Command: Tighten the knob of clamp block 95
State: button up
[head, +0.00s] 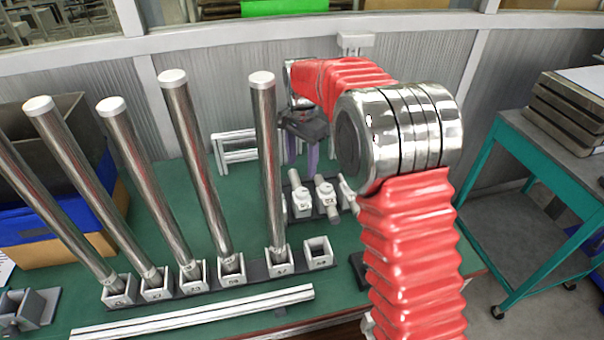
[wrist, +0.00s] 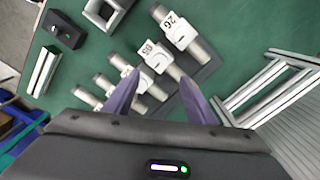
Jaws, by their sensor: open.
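A row of clamp blocks with white labelled bodies and grey cylindrical knobs stands on the green bench. In the wrist view, the block whose label appears to read 95, turned over (wrist: 149,52), is just beyond my fingertips. My gripper (wrist: 159,77) has its purple fingers spread with nothing held. The knob end of that block shows near the space between the fingers; contact cannot be told. A neighbouring block (wrist: 172,27) is labelled 26 or 92. In the head view my gripper (head: 304,158) hangs above and behind the clamp blocks (head: 327,194), whose labels are hard to read.
Tall metal posts (head: 268,170) stand in numbered sockets left of the gripper, the closest one beside it. One socket (head: 318,252) is empty. White rails (head: 200,312) lie in front. A white frame (head: 232,150) stands behind. A teal cart (head: 540,170) is to the right.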

notch_tip(320, 180, up, 4)
jog(key=shift+f, duration=0.2)
dwell(0.5)
